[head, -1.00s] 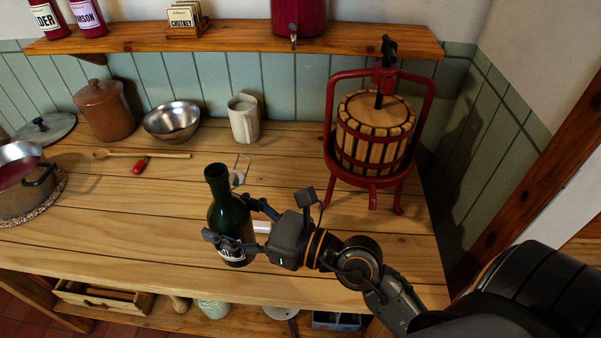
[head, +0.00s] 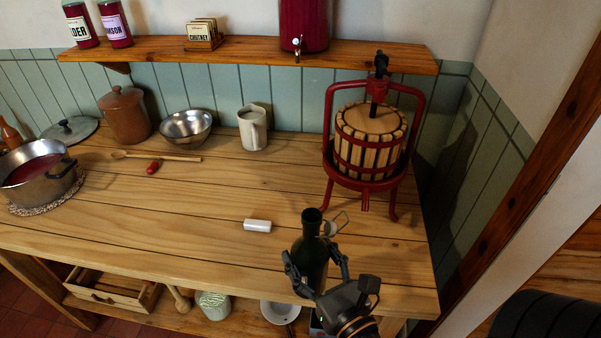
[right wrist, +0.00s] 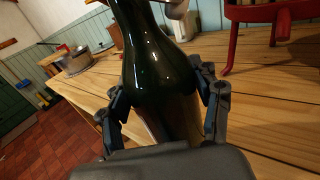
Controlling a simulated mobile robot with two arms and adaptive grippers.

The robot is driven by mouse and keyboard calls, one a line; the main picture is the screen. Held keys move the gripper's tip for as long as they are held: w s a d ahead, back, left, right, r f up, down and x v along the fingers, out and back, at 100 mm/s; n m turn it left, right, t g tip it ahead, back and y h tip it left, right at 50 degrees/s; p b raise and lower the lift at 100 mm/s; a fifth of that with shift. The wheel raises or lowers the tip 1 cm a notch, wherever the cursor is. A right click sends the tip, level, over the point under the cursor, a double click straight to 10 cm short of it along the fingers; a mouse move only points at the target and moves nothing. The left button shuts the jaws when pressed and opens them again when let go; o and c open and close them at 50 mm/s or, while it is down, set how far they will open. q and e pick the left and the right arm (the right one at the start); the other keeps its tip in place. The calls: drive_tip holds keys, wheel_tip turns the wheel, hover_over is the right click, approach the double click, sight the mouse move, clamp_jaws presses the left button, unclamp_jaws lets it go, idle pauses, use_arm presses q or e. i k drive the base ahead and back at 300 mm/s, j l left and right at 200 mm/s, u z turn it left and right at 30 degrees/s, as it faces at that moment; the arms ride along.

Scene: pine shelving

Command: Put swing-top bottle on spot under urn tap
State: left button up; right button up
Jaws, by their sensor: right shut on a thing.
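The swing-top bottle (head: 310,228) is dark green, with its wire clasp and pale stopper hanging at the right of the neck. My right gripper (head: 312,262) is shut around its body, near the table's front edge. The bottle looks about upright; its base is hidden, so I cannot tell its height over the table. In the right wrist view the fingers sit on both sides of the bottle (right wrist: 158,70). The dark red urn (head: 304,22) stands on the wall shelf, its metal tap (head: 297,43) over the shelf's front edge. My left gripper is out of view.
A red fruit press (head: 368,140) stands behind the bottle to the right. A small white block (head: 257,226) lies left of the bottle. A mug (head: 252,130), steel bowl (head: 186,128) and pot (head: 40,175) stand farther left. The middle of the table (head: 190,200) is clear.

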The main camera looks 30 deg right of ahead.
sight(299, 172)
drive_tip(key=i+j+z, duration=0.3)
drive_tip(key=j+z, duration=0.15)
drive_tip(key=j, duration=0.15)
drive_tip(key=i+j+z, duration=0.2)
drive_tip(key=j+z, duration=0.25)
drive_tip(key=j, duration=0.2)
drive_tip(key=i+j+z, duration=0.15)
drive_tip(key=i+j, duration=0.25)
drive_tip(key=i, duration=0.1)
